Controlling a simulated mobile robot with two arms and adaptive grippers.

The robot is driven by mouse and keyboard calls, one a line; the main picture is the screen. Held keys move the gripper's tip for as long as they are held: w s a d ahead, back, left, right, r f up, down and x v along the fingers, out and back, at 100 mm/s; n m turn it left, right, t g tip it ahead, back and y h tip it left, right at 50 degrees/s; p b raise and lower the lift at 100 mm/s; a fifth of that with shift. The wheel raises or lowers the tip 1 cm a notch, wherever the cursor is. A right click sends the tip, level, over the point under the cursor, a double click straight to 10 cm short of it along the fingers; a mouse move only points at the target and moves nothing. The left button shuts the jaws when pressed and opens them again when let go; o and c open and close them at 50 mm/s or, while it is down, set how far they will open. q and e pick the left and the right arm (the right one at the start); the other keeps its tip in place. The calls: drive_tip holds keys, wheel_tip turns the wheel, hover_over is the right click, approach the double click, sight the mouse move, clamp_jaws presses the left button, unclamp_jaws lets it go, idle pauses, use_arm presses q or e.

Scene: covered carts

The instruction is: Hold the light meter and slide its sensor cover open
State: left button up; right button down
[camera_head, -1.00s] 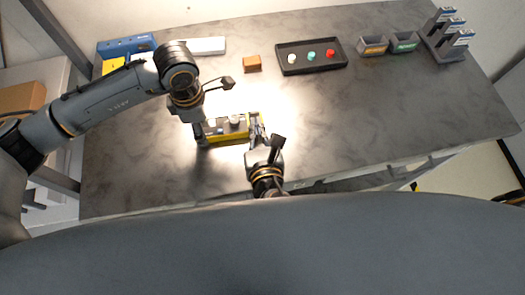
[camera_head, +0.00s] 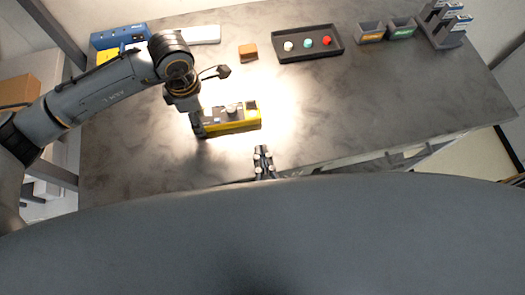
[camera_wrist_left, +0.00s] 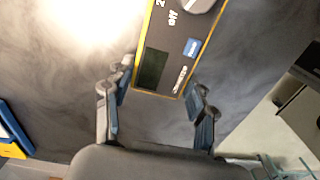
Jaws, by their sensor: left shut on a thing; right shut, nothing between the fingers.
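The light meter (camera_head: 218,127) is a yellow-edged dark box with a grey round knob on its top face. It shows in the middle of the head view. My left gripper (camera_head: 198,129) is shut on the meter's left end. In the left wrist view the meter (camera_wrist_left: 177,48) lies between the two fingers of my left gripper (camera_wrist_left: 160,78), with a dark screen and a blue button. The sensor cover is too small to make out for certain. My right gripper (camera_head: 263,157) is shut and empty, apart from the meter, below its right end.
A black tray (camera_head: 334,53) with several coloured knobs, a brown block (camera_head: 248,51) and two grey bins (camera_head: 370,32) stand at the back. A blue case (camera_head: 120,37) is at the back left, a stepped rack (camera_head: 440,28) at the back right.

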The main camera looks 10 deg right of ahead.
use_arm(q)
drive_tip(key=o, duration=1.4)
drive_tip(key=shift+r, duration=0.15)
